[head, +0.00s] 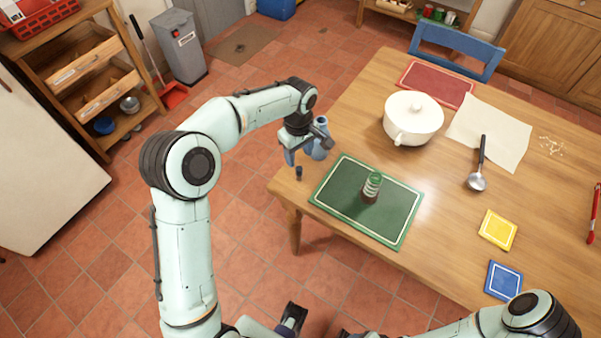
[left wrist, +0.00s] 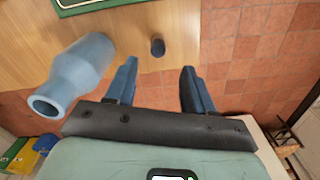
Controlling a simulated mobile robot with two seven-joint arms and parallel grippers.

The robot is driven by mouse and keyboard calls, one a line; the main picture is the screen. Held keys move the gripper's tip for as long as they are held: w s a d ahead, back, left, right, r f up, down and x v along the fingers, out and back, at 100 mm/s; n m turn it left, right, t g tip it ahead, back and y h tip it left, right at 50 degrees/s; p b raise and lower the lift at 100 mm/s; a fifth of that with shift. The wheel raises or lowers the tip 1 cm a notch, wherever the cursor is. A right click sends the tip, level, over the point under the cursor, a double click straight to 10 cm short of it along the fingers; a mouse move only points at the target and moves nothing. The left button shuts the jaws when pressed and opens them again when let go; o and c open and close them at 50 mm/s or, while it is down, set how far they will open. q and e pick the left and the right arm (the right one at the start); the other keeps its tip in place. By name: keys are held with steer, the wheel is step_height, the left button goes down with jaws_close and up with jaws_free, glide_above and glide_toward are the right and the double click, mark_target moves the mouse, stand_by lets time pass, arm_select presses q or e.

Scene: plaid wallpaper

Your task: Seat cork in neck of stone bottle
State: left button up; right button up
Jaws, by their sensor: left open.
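The stone bottle (head: 320,150) is blue-grey and stands upright near the table's left corner. In the left wrist view the bottle (left wrist: 82,68) shows its open, empty mouth, left of the fingers. A small dark cork (head: 299,173) stands on the table near the edge, apart from the bottle. In the left wrist view the cork (left wrist: 157,47) lies ahead of the gap between the fingers. My left gripper (head: 307,152) is open and empty, above the cork and close beside the bottle. Its blue fingers (left wrist: 159,70) show in the left wrist view. My right gripper is out of view.
A green mat (head: 335,190) holds a jar with a green coil-like top (head: 372,182). The table edge is close to the cork.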

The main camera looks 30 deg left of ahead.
mark_target(299, 169)
arm_select(q)
step_height(299, 169, down, 8)
steer(key=shift+w+r, duration=0.15)
stand_by(0.3)
steer(key=shift+c, duration=0.3)
jaws_close()
